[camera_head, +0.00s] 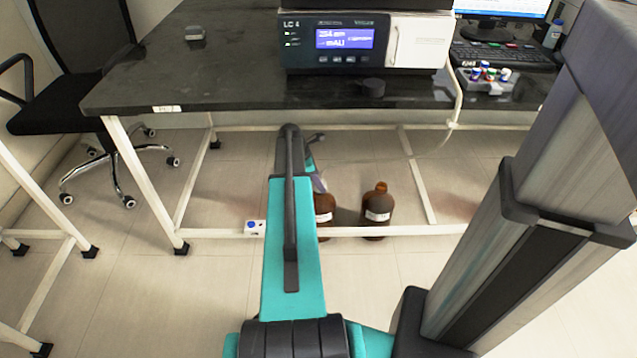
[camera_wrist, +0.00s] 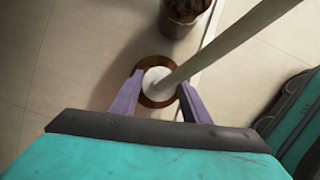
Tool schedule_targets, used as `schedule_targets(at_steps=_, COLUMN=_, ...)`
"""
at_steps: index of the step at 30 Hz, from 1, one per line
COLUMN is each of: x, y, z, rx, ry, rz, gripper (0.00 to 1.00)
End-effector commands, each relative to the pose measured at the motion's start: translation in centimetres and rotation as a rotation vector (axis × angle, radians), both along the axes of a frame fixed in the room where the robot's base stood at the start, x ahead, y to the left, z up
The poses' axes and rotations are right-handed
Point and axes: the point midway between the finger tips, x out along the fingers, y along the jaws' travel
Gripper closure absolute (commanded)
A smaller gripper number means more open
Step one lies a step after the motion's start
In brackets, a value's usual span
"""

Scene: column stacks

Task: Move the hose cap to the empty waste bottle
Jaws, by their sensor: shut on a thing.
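My gripper (camera_wrist: 158,92) has its purple fingers shut on the white hose cap (camera_wrist: 154,86). A pale hose (camera_wrist: 215,42) slopes from the cap to the upper right of the wrist view. The brown rim of a bottle (camera_wrist: 158,103) shows around and below the cap; whether the cap is seated on it or just above it, I cannot tell. In the head view this bottle (camera_head: 325,212) is partly hidden behind my arm. A second brown bottle (camera_head: 376,215) with a white label stands to its right; it also shows at the top of the wrist view (camera_wrist: 181,20). Fill levels cannot be told.
A black-topped table (camera_head: 235,90) stands over the bottles, bearing an instrument (camera_head: 365,42) and a vial rack (camera_head: 487,82). Its white lower rail (camera_head: 400,231) runs just in front of the bottles. A small white box with a blue top (camera_head: 254,227) sits at the rail.

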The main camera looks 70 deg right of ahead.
Motion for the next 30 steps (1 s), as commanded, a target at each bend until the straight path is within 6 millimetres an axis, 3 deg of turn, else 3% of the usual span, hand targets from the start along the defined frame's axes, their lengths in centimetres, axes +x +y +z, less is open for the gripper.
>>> schedule_targets(at_steps=30, x=0.01, y=0.00, z=-0.79, rx=0.000, ry=0.000, rz=0.000, gripper=0.79)
